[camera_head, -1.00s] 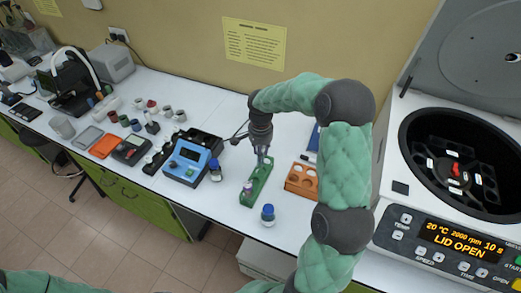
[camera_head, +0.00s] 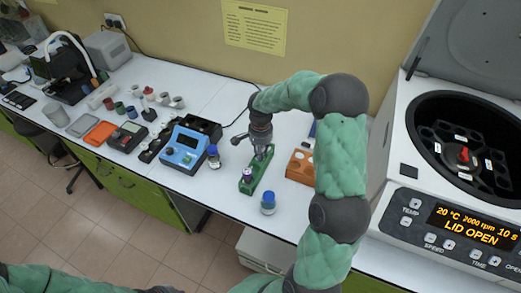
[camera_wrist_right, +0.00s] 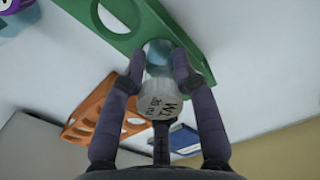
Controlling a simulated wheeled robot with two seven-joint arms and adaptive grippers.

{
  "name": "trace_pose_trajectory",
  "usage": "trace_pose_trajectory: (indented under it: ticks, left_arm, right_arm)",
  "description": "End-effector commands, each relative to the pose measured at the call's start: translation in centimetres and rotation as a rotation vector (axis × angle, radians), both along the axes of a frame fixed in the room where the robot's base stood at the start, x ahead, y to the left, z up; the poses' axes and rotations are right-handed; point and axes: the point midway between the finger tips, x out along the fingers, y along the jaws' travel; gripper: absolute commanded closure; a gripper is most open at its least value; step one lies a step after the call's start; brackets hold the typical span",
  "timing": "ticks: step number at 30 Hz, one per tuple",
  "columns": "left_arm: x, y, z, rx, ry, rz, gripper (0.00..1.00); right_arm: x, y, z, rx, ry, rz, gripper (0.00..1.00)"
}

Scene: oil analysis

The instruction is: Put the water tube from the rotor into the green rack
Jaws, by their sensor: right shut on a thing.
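My right gripper (camera_head: 261,150) is shut on a clear tube over the far part of the green rack (camera_head: 258,180). In the right wrist view, the gripper (camera_wrist_right: 162,62) has one finger on each side of the tube (camera_wrist_right: 158,98), whose pale face carries dark writing, partly legible. The tube's far end lines up with a hole of the green rack (camera_wrist_right: 125,42); I cannot tell how deep it sits. The centrifuge rotor (camera_head: 463,155) shows under the open lid. My left gripper is out of view.
A blue-capped bottle (camera_head: 268,202) stands in front of the green rack, and another bottle (camera_head: 214,157) stands left of it. An orange rack (camera_head: 300,167) is close on the right. A blue device (camera_head: 186,150) stands further left.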

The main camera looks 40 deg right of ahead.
Motion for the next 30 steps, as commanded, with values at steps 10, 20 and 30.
trace_pose_trajectory:
  ticks: [10,20,30]
  left_arm:
    - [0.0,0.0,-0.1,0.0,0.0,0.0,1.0]
    - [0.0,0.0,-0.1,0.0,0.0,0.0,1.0]
    - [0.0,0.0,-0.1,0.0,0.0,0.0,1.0]
  right_arm:
    - [0.0,0.0,-0.1,-0.001,-0.001,0.0,0.62]
    - [0.0,0.0,-0.1,0.0,0.0,0.0,0.42]
    - [0.1,-0.1,2.9,-0.002,-0.005,-0.001,0.42]
